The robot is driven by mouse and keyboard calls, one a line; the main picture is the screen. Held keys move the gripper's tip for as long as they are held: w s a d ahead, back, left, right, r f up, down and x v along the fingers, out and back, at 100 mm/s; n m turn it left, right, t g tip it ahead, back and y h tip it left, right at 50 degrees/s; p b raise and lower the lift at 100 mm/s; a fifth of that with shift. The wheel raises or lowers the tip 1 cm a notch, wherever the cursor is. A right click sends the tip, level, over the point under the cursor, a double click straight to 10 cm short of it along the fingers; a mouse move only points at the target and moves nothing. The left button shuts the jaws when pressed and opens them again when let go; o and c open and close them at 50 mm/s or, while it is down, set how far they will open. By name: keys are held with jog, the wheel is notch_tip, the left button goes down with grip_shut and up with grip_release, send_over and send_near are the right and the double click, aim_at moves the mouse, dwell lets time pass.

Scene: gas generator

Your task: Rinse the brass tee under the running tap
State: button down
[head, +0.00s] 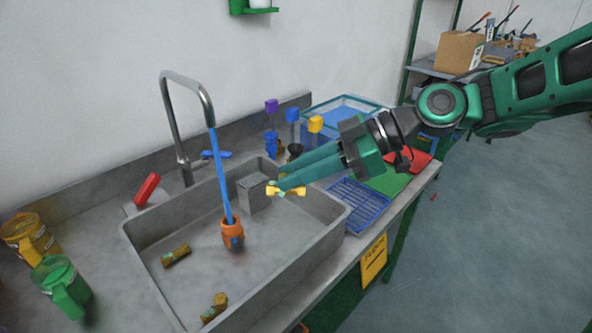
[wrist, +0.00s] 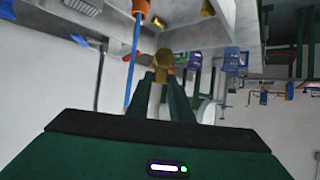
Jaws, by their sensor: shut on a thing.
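My gripper (head: 279,187) is shut on the brass tee (head: 287,191), a yellow metal fitting held over the right part of the sink (head: 140,240). In the wrist view the tee (wrist: 164,62) sits between the fingertips of my gripper (wrist: 162,78). The grey tap (head: 186,120) arches over the sink at the back left. A blue water stream (head: 222,175) runs from it, to the left of the tee and apart from it. The stream also shows in the wrist view (wrist: 133,60), left of my fingers.
An orange object (head: 232,233) stands where the stream lands. Two brass-coloured pieces (head: 176,256) (head: 214,307) lie on the sink floor. A grey box (head: 252,193) stands in the sink near the tee. A blue rack (head: 357,203) lies right of the sink; green and yellow mugs (head: 62,285) (head: 28,237) stand left.

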jog(key=w+a+f, duration=0.1)
jog(key=w+a, duration=0.2)
jog(key=a, duration=0.3)
jog(key=w+a+f, duration=0.1)
jog(key=w+a, duration=0.2)
jog(key=a, duration=0.3)
jog(key=shift+w+f, duration=0.3)
jog(key=shift+f, duration=0.1)
dwell(0.3)
jog(key=shift+a, duration=0.1)
jog(key=shift+w, duration=0.25)
dwell(0.4)
jog(key=shift+w+d, duration=0.3)
jog(key=shift+s+a, duration=0.1)
jog(key=shift+s, duration=0.1)
jog(key=shift+s+a, duration=0.2)
jog(key=shift+s, duration=0.15)
jog(key=shift+w+d, duration=0.1)
jog(key=shift+w, duration=0.1)
jog(key=shift+w+d, duration=0.2)
jog(key=shift+w, duration=0.15)
dwell(0.4)
